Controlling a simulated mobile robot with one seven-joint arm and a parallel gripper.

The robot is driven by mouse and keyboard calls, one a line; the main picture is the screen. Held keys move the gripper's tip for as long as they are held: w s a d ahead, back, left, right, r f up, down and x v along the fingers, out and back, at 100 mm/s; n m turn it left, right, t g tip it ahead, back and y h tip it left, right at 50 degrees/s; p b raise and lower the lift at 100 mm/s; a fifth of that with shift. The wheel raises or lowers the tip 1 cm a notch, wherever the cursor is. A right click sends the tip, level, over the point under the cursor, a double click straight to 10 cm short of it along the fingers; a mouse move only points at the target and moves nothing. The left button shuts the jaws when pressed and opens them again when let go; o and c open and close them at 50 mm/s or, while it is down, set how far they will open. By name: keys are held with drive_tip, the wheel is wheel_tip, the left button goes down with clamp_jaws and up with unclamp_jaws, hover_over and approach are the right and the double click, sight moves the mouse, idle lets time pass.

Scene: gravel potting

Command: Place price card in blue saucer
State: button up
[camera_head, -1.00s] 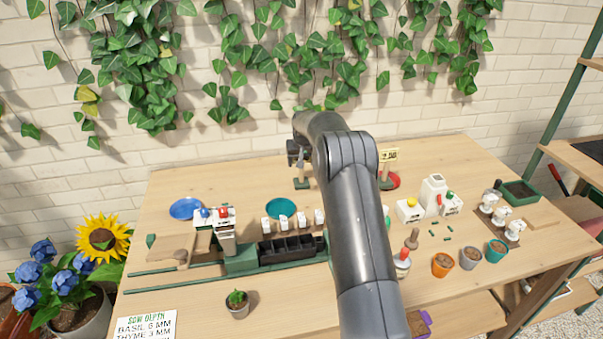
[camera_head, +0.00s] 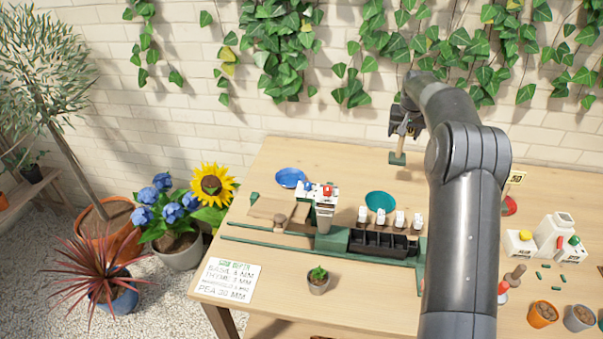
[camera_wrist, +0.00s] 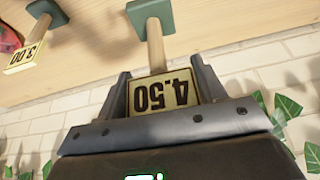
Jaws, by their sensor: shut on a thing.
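My gripper (camera_head: 404,128) is shut on a price card (camera_wrist: 162,95) that reads 4.50, upside down in the wrist view. The card has a wooden stick and a green base (camera_head: 397,158), which hangs below the gripper near the back of the table. I cannot tell how far the base is above the tabletop. The blue saucer (camera_head: 291,178) lies at the back left of the table, left of my gripper, and looks empty. A teal saucer (camera_head: 380,201) lies nearer, below the held card in the picture. A red saucer (camera_head: 508,206) is partly visible right of my arm.
Another price card (camera_head: 517,178) stands by the red saucer; it also shows in the wrist view (camera_wrist: 24,57). A green-based device with a white top (camera_head: 318,194) stands in front of the blue saucer. A black tray (camera_head: 378,243) with white-topped pieces behind it is in front of the teal saucer.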

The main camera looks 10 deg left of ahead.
drive_tip(key=s+a+r, duration=0.2)
drive_tip(key=s+a, duration=0.3)
drive_tip(key=a, duration=0.6)
drive_tip(key=s+a+r, duration=0.2)
drive_tip(key=s+a, duration=0.2)
drive_tip(key=a, duration=0.6)
drive_tip(key=w+a+f, duration=0.1)
drive_tip(key=a+f, duration=1)
drive_tip(key=a, duration=0.1)
drive_tip(key=shift+f+n, duration=0.2)
drive_tip(key=shift+n, duration=0.1)
drive_tip(key=shift+w+a+f, duration=0.1)
drive_tip(key=shift+f, duration=0.4)
drive_tip(key=o, duration=1.5)
drive_tip(key=shift+c, duration=0.2)
